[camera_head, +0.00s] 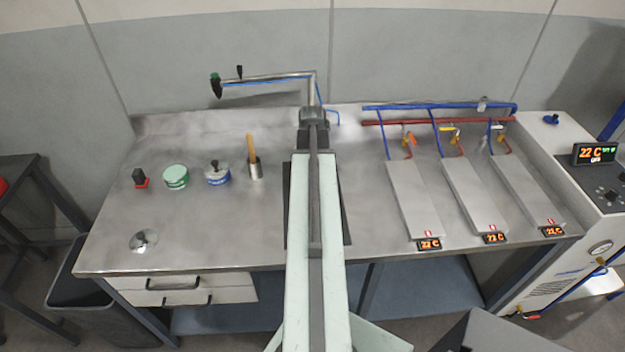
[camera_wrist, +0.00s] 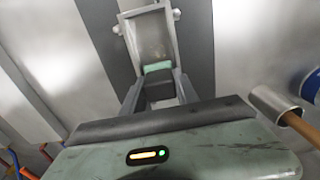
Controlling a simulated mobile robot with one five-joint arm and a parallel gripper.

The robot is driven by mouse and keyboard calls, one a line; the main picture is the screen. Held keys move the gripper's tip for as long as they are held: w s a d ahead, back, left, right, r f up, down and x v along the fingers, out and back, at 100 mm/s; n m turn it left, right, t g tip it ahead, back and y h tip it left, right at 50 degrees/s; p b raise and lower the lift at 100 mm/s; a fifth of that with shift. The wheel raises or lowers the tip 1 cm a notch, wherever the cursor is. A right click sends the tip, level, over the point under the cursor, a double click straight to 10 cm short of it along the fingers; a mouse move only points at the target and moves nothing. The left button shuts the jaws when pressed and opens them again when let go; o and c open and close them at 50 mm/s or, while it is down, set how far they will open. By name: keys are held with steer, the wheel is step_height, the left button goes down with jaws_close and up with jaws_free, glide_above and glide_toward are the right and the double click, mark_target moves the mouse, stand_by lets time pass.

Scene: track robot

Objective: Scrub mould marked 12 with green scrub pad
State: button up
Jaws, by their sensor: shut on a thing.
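In the wrist view my gripper (camera_wrist: 158,80) is shut on a green pad (camera_wrist: 158,67), of which only a thin strip shows past the fingers. The pad is at the near end of a metal mould (camera_wrist: 148,38) with a raised rim, lying on a dark mat. I cannot tell whether the pad touches the mould's floor. No number can be read on this mould. In the head view my arm hides the gripper, the pad and this mould.
Three metal plates (camera_head: 414,198) with pipes and displays stand at the right. A brush in a metal cup (camera_head: 256,172), a blue tin (camera_head: 218,177), a green tin (camera_head: 176,178) and a red-based block (camera_head: 141,182) stand left.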

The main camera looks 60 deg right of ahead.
steer(key=shift+f, duration=0.2)
steer(key=shift+s+a+r, duration=0.1)
steer(key=shift+s+a, duration=0.55)
steer(key=shift+a, duration=0.25)
steer(key=shift+a, duration=0.1)
steer(key=shift+s+a, duration=0.65)
steer(key=shift+a, duration=0.15)
